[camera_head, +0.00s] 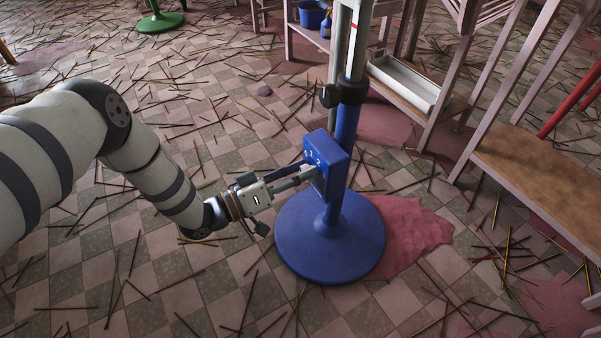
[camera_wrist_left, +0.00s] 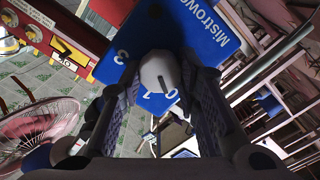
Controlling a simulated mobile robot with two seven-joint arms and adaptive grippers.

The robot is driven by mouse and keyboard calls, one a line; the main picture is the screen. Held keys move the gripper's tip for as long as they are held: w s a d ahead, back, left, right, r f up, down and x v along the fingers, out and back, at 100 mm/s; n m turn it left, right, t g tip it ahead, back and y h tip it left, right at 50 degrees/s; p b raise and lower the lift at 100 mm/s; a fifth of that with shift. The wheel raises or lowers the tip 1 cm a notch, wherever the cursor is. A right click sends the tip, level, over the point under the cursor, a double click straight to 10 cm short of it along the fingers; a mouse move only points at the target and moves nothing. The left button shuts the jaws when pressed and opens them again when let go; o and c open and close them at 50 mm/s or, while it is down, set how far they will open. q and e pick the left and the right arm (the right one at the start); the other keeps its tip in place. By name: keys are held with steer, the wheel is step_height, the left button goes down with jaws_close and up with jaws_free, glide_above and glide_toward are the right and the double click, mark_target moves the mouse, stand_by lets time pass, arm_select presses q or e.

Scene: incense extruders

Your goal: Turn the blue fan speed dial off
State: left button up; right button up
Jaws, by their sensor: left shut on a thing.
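The blue fan's control box (camera_head: 338,165) sits on its blue pole above a round blue base (camera_head: 330,245) in the head view. In the left wrist view its blue face (camera_wrist_left: 200,45) carries white lettering and digits, with 3, 1 and 0 readable. The pale round dial (camera_wrist_left: 157,70) stands out from this face. A dark mark on the dial lies on its lower right side, toward the 0. My left gripper (camera_head: 309,173) reaches the box from the left, its fingers shut on the dial, one on each side. The fingers hide part of the dial's edge. My right gripper is out of view.
A wooden bench (camera_head: 540,175) stands at the right, and a shelf with a white tray (camera_head: 405,82) is behind the pole. Thin sticks lie scattered over the checkered floor. In the wrist view, a red panel (camera_wrist_left: 60,45) and a fan grille (camera_wrist_left: 38,130) show at the left.

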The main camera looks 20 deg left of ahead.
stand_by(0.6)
arm_select(q)
steer(key=o, duration=1.2)
steer(key=shift+c, duration=0.2)
steer(key=v, duration=1.2)
steer(key=shift+f, duration=0.1)
